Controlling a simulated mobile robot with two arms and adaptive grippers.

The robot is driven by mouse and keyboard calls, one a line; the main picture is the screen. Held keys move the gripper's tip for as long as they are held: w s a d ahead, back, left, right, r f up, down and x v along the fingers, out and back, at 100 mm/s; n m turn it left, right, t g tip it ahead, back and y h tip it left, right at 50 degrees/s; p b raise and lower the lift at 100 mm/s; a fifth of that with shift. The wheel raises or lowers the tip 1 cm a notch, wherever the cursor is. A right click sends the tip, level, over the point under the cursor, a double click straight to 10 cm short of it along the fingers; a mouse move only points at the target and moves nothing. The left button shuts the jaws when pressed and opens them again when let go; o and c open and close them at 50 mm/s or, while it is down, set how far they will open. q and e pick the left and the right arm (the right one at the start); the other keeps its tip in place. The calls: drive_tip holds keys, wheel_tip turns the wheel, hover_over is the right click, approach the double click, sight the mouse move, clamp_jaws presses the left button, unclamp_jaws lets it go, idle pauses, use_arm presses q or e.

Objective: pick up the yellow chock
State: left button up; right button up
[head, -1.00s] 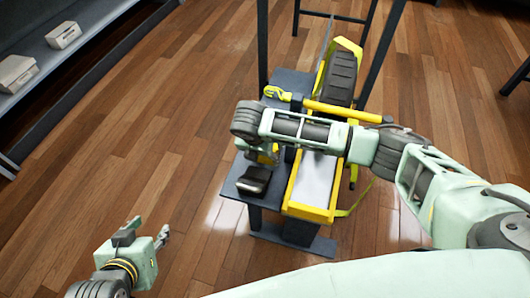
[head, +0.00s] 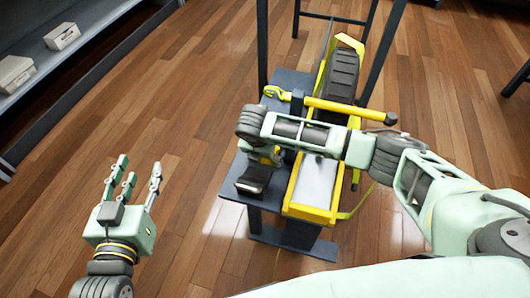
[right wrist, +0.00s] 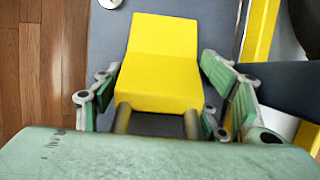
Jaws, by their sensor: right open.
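The yellow chock (right wrist: 162,70) is a wedge-like block on a dark grey surface in the right wrist view. My right gripper (right wrist: 160,92) is open, with green fingers on the left and right sides of the chock. Gaps show beside the chock, and the chock's near end is partly hidden by my gripper. My left gripper (head: 137,172) is open and empty over the floor at the left, fingers pointing up the picture.
The dark bench (head: 236,186) carries a black block (head: 254,178), a yellow hook (head: 275,92) and a yellow bar (head: 340,110). A yellow frame (head: 292,205) with a black wheel-like part stands beside it. Dark posts rise behind. Floor at the left is clear.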

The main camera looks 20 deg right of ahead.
drive_tip(key=c, duration=1.1)
drive_tip(key=shift+r, duration=0.1)
